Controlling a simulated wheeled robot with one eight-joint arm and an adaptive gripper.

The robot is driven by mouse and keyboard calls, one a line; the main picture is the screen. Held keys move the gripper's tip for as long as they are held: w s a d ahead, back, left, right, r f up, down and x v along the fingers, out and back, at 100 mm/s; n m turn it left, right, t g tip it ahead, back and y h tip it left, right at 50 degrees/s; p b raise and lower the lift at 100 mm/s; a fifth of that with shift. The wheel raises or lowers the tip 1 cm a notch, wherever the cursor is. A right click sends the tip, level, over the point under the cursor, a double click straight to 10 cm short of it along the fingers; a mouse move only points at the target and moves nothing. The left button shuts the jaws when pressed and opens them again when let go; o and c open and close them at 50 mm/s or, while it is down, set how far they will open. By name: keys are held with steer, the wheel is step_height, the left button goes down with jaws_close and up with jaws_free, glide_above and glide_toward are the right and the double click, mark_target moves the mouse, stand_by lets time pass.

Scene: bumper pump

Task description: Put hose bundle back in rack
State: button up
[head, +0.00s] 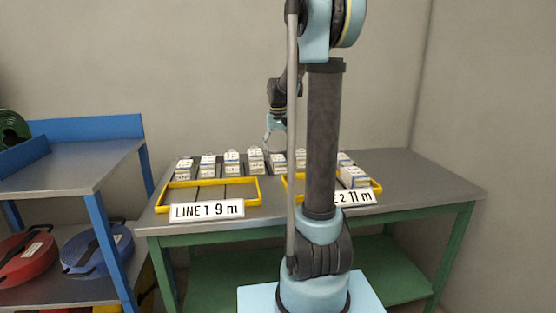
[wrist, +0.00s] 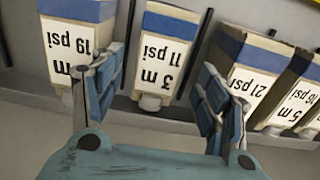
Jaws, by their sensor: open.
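Several white blocks with blue ends and printed labels, apparently the hose bundles, stand in a row (head: 232,163) at the back of the table, with dark dividers between them like a rack. One more bundle (head: 355,177) lies at the right yellow frame. My gripper (head: 275,142) is over the back row, its fingertips partly unclear. In the wrist view my gripper (wrist: 158,82) is open and empty, its fingers to either side of a bundle reading "3 m 11 psi" (wrist: 166,55), upside down. I cannot tell how far above it they are.
An empty yellow frame (head: 257,190) has a "LINE 1 9 m" sign (head: 207,211). The second frame (head: 377,187), with an "11 m" sign (head: 356,198), is partly hidden by my arm. A blue shelf (head: 85,127) with coiled reels stands left of the table.

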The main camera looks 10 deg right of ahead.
mark_target(278, 158)
step_height(278, 158, up, 8)
stand_by(0.4)
